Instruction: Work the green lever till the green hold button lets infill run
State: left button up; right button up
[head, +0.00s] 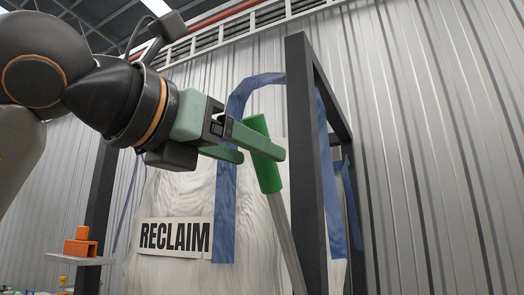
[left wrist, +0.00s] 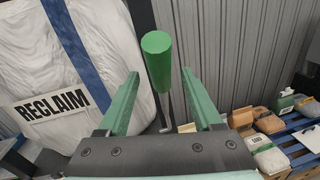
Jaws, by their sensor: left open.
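The green lever grip (head: 262,155) tops a grey metal rod (head: 288,240) that leans beside a dark frame post. My left gripper (head: 263,150) is open at the grip, with one finger passing in front of it in the head view. In the left wrist view the lever grip (left wrist: 158,62) stands between the two open fingers of my left gripper (left wrist: 160,82), with gaps on both sides. No firm hold shows. The green hold button is not in view. My right gripper is not in view.
A white bulk bag marked RECLAIM (head: 175,237) with blue straps hangs in a dark frame (head: 306,160). An orange block (head: 80,245) sits on a small shelf at left. Several bags lie on a blue pallet (left wrist: 300,135) at the right of the left wrist view.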

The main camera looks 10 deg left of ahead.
aim_at(255, 155)
pick_arm(q)
jog(key=shift+x, duration=1.65)
grip_shut()
